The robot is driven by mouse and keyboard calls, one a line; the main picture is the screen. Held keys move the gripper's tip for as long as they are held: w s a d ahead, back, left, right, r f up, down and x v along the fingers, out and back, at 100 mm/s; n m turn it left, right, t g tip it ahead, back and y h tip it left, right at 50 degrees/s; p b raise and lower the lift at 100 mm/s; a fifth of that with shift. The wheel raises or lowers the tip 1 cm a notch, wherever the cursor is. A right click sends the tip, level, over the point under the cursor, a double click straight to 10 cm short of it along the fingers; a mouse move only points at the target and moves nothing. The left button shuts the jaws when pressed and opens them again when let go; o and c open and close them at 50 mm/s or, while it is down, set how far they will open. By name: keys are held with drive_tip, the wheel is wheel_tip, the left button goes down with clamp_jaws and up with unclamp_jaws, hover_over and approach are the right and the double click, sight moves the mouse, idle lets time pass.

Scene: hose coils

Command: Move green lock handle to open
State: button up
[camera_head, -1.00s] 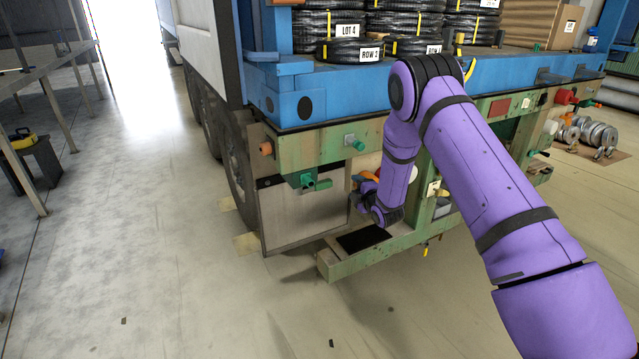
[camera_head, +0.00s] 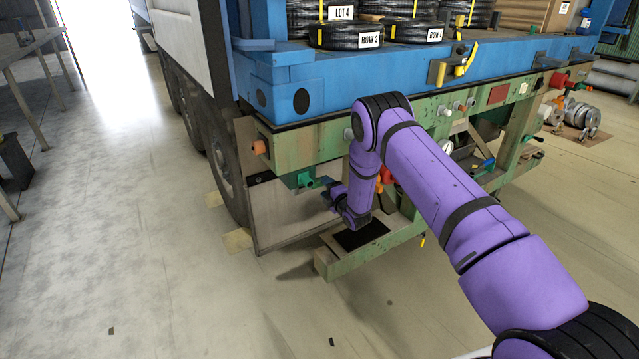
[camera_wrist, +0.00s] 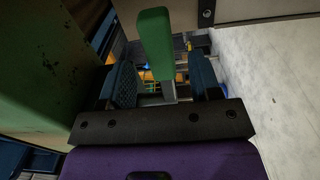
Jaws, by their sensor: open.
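In the wrist view the green lock handle (camera_wrist: 155,45) is a long green bar with rounded edges, pointing up the picture. It lies in the gap between the two dark blue fingers of my gripper (camera_wrist: 163,82). The gripper is open, with a visible gap on the right side of the handle; I cannot tell whether either finger touches it. A grey metal piece shows below the handle. In the head view my gripper (camera_head: 333,192) is low beside the trailer's rear frame, partly hidden by my wrist. A dark green fitting (camera_head: 305,180) is just left of it; I cannot tell whether this is the same handle.
A green weathered frame (camera_head: 315,146) runs under the blue truck bed (camera_head: 330,80), with red and orange fittings near my arm. A lower green step (camera_head: 345,263) lies below my gripper. Hose coils (camera_head: 345,36) sit on the bed.

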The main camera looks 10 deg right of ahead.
sight(320, 183)
drive_tip(key=shift+x, duration=2.3)
clamp_jaws()
